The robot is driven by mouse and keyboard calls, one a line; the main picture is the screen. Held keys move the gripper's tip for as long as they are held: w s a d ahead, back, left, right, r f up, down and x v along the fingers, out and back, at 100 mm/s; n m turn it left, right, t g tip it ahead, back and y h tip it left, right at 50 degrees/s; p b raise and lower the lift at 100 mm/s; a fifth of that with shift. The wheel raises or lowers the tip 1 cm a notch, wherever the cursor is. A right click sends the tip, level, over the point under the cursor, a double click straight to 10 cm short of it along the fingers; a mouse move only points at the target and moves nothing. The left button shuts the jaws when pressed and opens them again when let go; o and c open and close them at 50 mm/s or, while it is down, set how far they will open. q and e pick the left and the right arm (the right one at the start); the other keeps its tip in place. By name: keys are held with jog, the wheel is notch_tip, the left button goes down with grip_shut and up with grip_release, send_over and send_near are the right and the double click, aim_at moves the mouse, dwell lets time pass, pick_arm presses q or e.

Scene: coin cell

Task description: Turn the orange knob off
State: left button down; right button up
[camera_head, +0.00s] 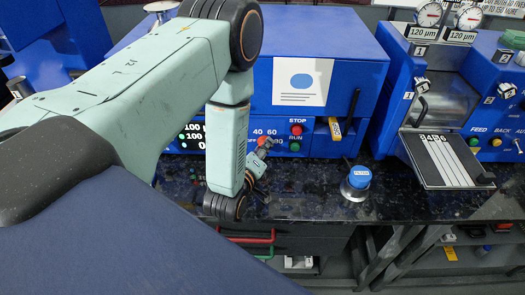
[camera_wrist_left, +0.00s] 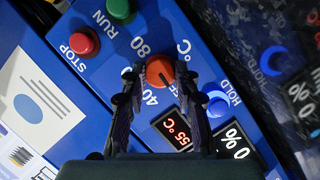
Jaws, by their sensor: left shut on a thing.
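The orange knob (camera_wrist_left: 160,70) is on the front panel of a blue machine (camera_head: 345,60), among the markings 40 and 80, with a °C label nearby. It also shows in the head view (camera_head: 264,141), partly covered by my gripper. My left gripper (camera_wrist_left: 158,78) is shut on the orange knob, with one dark finger on each side of it. A dark pointer line shows on the knob's face. Lettering beside the knob is partly hidden by a finger; its last letters look like FF. My right gripper is in neither view.
A red STOP button (camera_wrist_left: 84,42) and a green RUN button (camera_wrist_left: 119,9) are close to the knob. A blue HOLD button (camera_wrist_left: 216,103) and a red display (camera_wrist_left: 175,130) reading 55 °C are beside it. A blue-capped jar (camera_head: 358,179) stands on the dark counter (camera_head: 315,200).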

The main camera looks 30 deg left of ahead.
pick_arm(q)
jog(key=shift+w+n, duration=0.1)
jog(key=shift+n, duration=0.3)
dwell(0.3)
jog(key=c, duration=1)
grip_release()
jog(key=v, duration=0.7)
jog(key=shift+s+f, duration=0.1)
jog(key=shift+s, duration=0.2)
jog(key=shift+s, duration=0.1)
